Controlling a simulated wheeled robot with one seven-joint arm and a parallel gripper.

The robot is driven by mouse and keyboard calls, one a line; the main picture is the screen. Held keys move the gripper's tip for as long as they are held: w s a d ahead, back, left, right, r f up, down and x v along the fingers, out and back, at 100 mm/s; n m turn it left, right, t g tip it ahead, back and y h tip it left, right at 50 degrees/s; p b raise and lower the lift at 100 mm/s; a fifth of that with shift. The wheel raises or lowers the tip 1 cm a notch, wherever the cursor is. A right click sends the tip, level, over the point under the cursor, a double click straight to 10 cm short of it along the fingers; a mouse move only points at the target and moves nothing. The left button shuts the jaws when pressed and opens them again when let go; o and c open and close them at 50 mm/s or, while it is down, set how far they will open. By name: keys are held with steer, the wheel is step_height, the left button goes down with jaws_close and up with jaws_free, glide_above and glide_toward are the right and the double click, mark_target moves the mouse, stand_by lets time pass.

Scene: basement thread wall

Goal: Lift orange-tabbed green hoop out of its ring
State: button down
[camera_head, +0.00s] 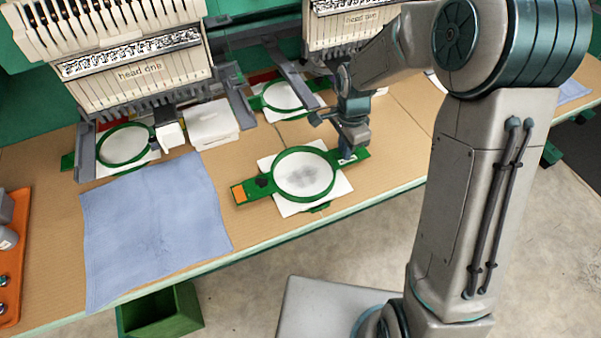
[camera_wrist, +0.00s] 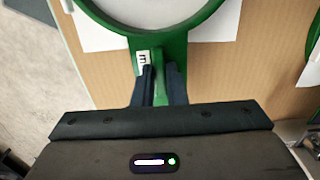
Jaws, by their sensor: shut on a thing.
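The green hoop with an orange tab (camera_head: 238,194) on its left arm lies flat over the tan table, in front of the machines. Its round green frame (camera_head: 277,187) surrounds white cloth with a grey mark, and white cloth corners stick out around it. My gripper (camera_head: 347,157) is shut on the hoop's right arm, beside a small white label. In the wrist view, my gripper's dark fingers (camera_wrist: 160,82) close on the green arm, next to the label (camera_wrist: 142,59) marked "m". I cannot tell whether the hoop touches the table or whether a separate ring sits under it.
Another green hoop (camera_head: 125,145) sits under the left machine head (camera_head: 137,70), and one (camera_head: 285,96) sits behind my gripper. A blue cloth (camera_head: 155,225) covers the table's left part. White stacked cloths (camera_head: 209,124) lie between. An orange tray (camera_head: 14,262) is at far left.

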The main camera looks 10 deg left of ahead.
steer(key=shift+r+p, duration=0.55)
steer(key=shift+r, duration=0.65)
step_height(320, 180, up, 6)
steer(key=p, duration=0.3)
steer(key=shift+p, duration=0.35)
